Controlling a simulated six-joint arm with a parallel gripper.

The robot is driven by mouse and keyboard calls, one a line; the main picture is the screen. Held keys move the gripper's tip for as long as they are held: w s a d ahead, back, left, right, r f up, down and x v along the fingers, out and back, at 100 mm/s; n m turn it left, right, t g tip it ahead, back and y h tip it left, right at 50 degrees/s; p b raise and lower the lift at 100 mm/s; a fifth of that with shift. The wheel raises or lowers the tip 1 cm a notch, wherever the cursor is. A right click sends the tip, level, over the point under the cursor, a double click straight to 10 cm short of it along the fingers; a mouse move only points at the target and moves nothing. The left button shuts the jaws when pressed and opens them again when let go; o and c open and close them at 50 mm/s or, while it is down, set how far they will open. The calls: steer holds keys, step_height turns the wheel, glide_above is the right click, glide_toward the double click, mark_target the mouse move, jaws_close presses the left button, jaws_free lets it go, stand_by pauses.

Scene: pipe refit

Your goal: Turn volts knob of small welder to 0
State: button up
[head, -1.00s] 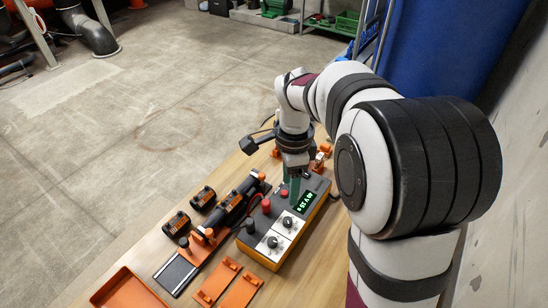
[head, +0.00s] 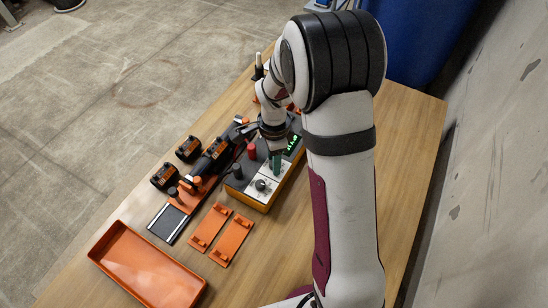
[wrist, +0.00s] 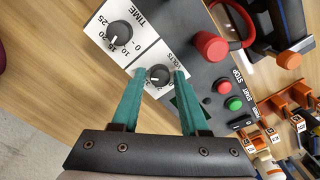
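The small welder is a dark box with an orange base, and in the head view its side (head: 262,207) shows near the table's middle. Its VOLTS knob (wrist: 159,75) is round and black on a white dial plate in the wrist view. The TIME knob (wrist: 119,34) is at its upper left and also shows in the head view (head: 261,185). My gripper (wrist: 158,73) is open, with one teal fingertip on each side of the VOLTS knob. I cannot tell if they touch it. In the head view my gripper (head: 276,166) hides the VOLTS knob.
Red STOP (wrist: 221,84) and green START (wrist: 234,103) buttons are near the right finger. A red terminal (wrist: 211,46) stands up from the panel. An orange tray (head: 145,263), orange brackets (head: 231,241) and black-orange blocks (head: 164,177) lie left of and in front of the welder.

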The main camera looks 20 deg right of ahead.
jaws_close()
